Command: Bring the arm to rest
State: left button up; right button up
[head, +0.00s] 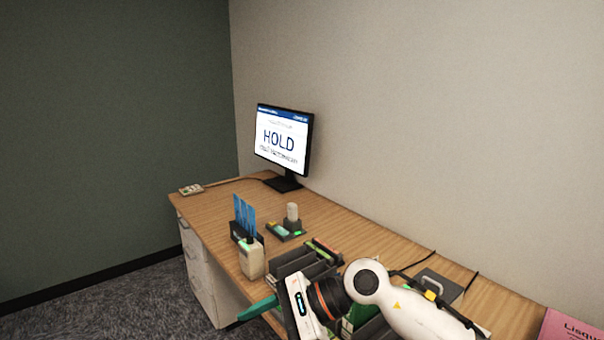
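My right arm comes in from the right, low in the head view. Its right gripper (258,309) points left at the front edge of the wooden desk (350,226). One long teal-green shape shows at its tip; I cannot tell whether its fingers are open or shut. The white wrist hides part of a dark divided tray (291,262) behind it. My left gripper is out of view.
A monitor (283,140) reading HOLD stands at the back. Blue cards (245,214) in a dark holder, a whitish container (251,260), a small dark tray with a pale cylinder (292,212), and a grey device (440,284) are on the desk. A pink item (570,328) lies at lower right.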

notch_tip(320, 180, up, 6)
jog(key=s+a+m+t+y, duration=0.2)
jog(key=m+y, duration=0.4)
jog(key=y, duration=0.1)
jog(key=w+d+r+m+t, duration=0.2)
jog(key=d+m+t, duration=0.2)
jog(key=m+t, duration=0.4)
jog(key=w+d+r+m+t, duration=0.15)
jog(key=d+m+t, duration=0.25)
jog(key=m+t, duration=0.5)
jog(key=d+f+m+h, duration=1.6)
jog(key=f+m+h, duration=0.15)
jog(key=m, duration=0.75)
jog(key=s+d+f+m+g+h, duration=0.1)
jog(key=s+d+f+m+g, duration=0.2)
jog(key=s+f+m+g, duration=0.65)
jog(key=s+d+f+g+h, duration=0.1)
jog(key=s+d+f+g, duration=0.35)
jog(key=s, duration=1.05)
notch_tip(320, 180, down, 26)
jog(key=a+g, duration=0.1)
jog(key=a, duration=0.1)
jog(key=s+d+f+g, duration=0.1)
jog(key=s+d+f, duration=0.2)
jog(key=s+f, duration=1.3)
notch_tip(320, 180, down, 3)
jog(key=shift+s+r+n, duration=0.2)
jog(key=shift+s+n, duration=0.2)
jog(key=shift+n, duration=0.05)
